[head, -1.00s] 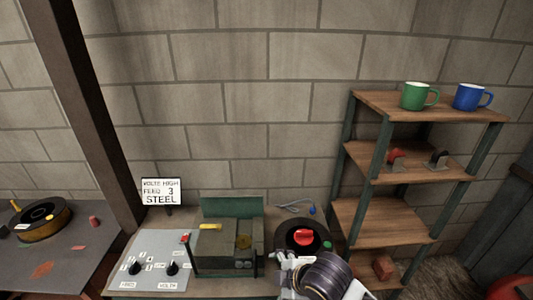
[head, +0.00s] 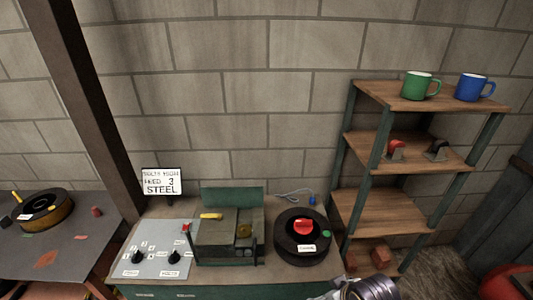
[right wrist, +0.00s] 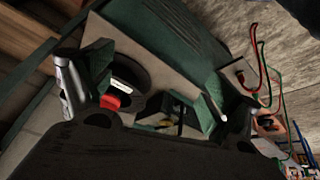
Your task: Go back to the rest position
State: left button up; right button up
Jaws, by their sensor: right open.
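My right arm (head: 368,289) shows only at the bottom edge of the head view, right of the bench front, with its gripper mostly cut off. In the right wrist view my right gripper (right wrist: 155,88) is open, its two fingers wide apart with nothing held between them. Beyond the fingers, the black round unit with a red knob (head: 303,227) shows in part; it sits on the bench apart from my arm in the head view. My left gripper is not in view.
The bench (head: 215,289) bears a control panel (head: 158,247) with two knobs, the crusher (head: 230,236) and a sign (head: 162,185) reading STEEL. A shelf (head: 385,210) with green (head: 420,86) and blue (head: 474,87) mugs stands right. A side table (head: 75,262) is left.

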jog(key=s+d+f+m+g+h, duration=0.1)
jog(key=s+d+f+m, duration=0.2)
jog(key=s+d, duration=0.15)
notch_tip(320, 180, down, 36)
jog(key=s+g+b, duration=0.1)
jog(key=s+b, duration=0.1)
jog(key=s, duration=0.1)
jog(key=s+d+f+b, duration=0.1)
jog(key=s+d+f, duration=0.1)
jog(key=s+f, duration=0.8)
jog(key=s+d+f+g+b, duration=0.1)
jog(key=s+d+f, duration=0.1)
jog(key=s+f, duration=0.8)
jog(key=shift+s, duration=0.55)
